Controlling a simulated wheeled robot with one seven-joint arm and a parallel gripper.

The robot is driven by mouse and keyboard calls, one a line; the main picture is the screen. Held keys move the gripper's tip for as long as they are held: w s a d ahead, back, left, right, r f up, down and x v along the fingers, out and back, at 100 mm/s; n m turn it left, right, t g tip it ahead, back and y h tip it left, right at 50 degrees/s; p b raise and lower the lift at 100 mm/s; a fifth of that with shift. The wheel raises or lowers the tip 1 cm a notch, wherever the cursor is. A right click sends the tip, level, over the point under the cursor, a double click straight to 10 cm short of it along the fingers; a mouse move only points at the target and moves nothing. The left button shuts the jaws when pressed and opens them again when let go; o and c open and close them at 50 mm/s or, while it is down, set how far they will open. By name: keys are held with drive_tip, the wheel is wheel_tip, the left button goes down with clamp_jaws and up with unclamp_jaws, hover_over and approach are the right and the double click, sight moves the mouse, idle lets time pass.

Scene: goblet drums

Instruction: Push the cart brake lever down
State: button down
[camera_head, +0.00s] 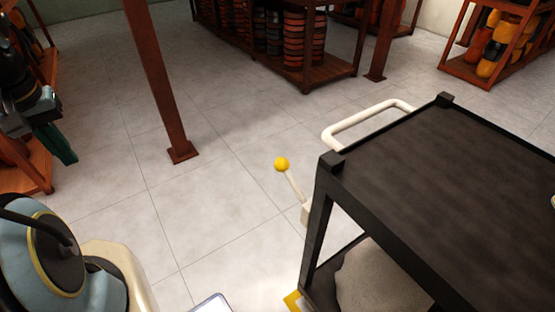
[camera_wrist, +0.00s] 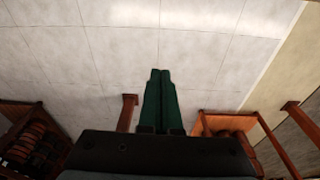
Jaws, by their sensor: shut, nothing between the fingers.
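The brake lever (camera_head: 292,185) is a thin pale rod with a yellow ball knob (camera_head: 281,164) on top. It tilts up and to the left from a pale block beside the near left leg of the black cart (camera_head: 440,170). My gripper (camera_head: 68,160) is at the far left of the head view, well apart from the lever. Its green fingers (camera_wrist: 160,72) lie together in the wrist view, with nothing between them. The lever and cart are not in the wrist view.
A white push handle (camera_head: 350,127) sticks out from the cart's left end. A brown post (camera_head: 160,80) stands on the floor between my gripper and the lever, farther back. Wooden racks (camera_head: 325,80) with drums stand behind. The tiled floor left of the lever is clear.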

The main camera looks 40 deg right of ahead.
drive_tip(key=shift+d, duration=0.1)
drive_tip(key=w+d+f+m+g+p, duration=0.1)
drive_tip(key=d+f+m, duration=0.1)
drive_tip(key=d+m, duration=0.85)
drive_tip(key=w+d+f+m+g+p, duration=0.1)
drive_tip(key=d+f+m, duration=0.1)
drive_tip(key=d+m, duration=0.8)
drive_tip(key=s+d+f+m, duration=0.2)
drive_tip(key=s+d+m, duration=0.1)
drive_tip(key=d, duration=0.3)
drive_tip(key=s+d+f+m, duration=0.2)
drive_tip(key=s+d+m, duration=0.2)
drive_tip(key=d, duration=0.3)
drive_tip(key=s+d+f+m, duration=0.2)
drive_tip(key=s+d+m, duration=0.1)
drive_tip(key=d, duration=0.4)
drive_tip(key=shift+s+d+m+g+p, duration=0.3)
drive_tip(key=shift+s+m+g, duration=0.1)
drive_tip(key=shift+s, duration=0.25)
